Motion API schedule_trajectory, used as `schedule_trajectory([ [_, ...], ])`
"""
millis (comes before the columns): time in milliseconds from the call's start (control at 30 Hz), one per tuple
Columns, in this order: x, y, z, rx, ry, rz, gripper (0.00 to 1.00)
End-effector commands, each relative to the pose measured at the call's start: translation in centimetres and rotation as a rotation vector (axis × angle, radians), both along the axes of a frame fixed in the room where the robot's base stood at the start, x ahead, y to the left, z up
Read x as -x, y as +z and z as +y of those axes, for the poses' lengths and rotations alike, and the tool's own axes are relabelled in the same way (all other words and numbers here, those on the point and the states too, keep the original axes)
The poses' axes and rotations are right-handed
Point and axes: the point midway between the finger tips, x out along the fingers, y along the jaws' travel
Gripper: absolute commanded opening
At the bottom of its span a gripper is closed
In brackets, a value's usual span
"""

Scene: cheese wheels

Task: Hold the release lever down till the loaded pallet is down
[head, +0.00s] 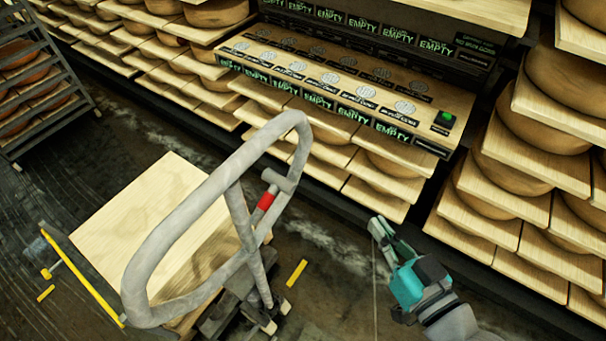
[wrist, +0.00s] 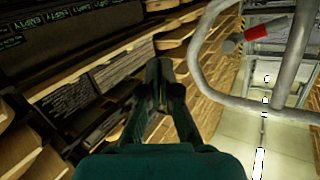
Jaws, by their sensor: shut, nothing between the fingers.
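The release lever is a short grey arm with a red grip (head: 267,199), set inside the loop of the grey tubular handle (head: 205,185) of a pallet truck. The red grip also shows at the upper right of the wrist view (wrist: 268,31). A light wooden pallet or board (head: 150,212) lies behind the handle; I cannot tell how high it stands off the floor. My gripper (head: 383,228), teal and dark, is shut and empty, to the right of the handle and apart from the lever. In the wrist view its fingers (wrist: 161,78) point left of the handle loop.
Shelves of cheese wheels on boards (head: 550,75) stand at the back and right. A sloped display with several "EMPTY" labels (head: 320,102) sits in the shelving. A rack (head: 38,85) stands at the far left. Yellow marks (head: 297,272) lie on the dark wet floor.

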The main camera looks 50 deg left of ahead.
Motion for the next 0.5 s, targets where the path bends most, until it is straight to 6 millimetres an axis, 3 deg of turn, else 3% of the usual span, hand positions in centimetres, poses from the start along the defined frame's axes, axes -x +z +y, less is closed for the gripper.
schedule_trajectory([
  [200,2.0,5.1,3.1,0.011,0.23,-0.13,0.0],
  [500,5.1,10.1,5.1,0.041,0.489,-0.305,0.0],
])
